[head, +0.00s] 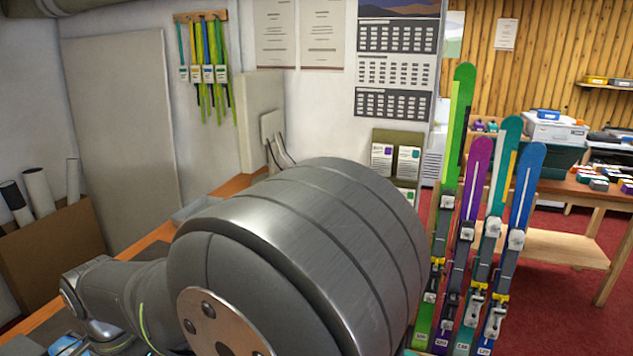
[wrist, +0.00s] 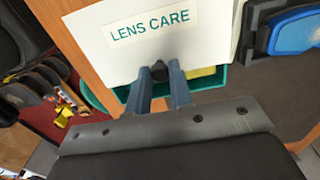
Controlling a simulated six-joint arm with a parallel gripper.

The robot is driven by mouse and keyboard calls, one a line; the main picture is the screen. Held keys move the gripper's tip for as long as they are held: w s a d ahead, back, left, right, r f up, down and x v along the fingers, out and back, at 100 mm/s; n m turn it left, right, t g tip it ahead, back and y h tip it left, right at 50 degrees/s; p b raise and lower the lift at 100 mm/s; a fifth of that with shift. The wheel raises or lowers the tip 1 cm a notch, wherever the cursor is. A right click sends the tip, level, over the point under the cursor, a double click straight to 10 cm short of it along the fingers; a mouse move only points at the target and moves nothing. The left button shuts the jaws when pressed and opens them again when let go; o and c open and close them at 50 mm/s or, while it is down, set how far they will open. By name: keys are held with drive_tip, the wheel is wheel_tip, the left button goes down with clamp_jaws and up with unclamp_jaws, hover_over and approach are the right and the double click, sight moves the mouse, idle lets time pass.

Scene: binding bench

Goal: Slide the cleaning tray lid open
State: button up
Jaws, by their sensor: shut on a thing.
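The cleaning tray lid (wrist: 120,62) is a white panel marked "LENS CARE" in the wrist view. My gripper (wrist: 159,68) is shut on the small dark knob (wrist: 159,73) at the lid's near edge. The teal tray (wrist: 214,87) shows beneath and beyond that edge, with a strip of its inside uncovered. A yellow thing (wrist: 203,72) shows in that gap, partly hidden by a finger. In the head view my own arm fills the middle and hides the tray, the lid and my gripper.
Blue-lensed goggles (wrist: 297,33) lie right of the lid on a dark surface. The wooden bench (wrist: 105,76) runs along the tray's left side, with red floor beyond. In the head view, several upright skis (head: 476,230) stand close right of my arm.

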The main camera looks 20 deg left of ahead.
drive_tip(key=shift+s, duration=2)
drive_tip(key=o, duration=0.4)
drive_tip(key=shift+o, duration=0.2)
wheel_tip(320, 180, up, 10)
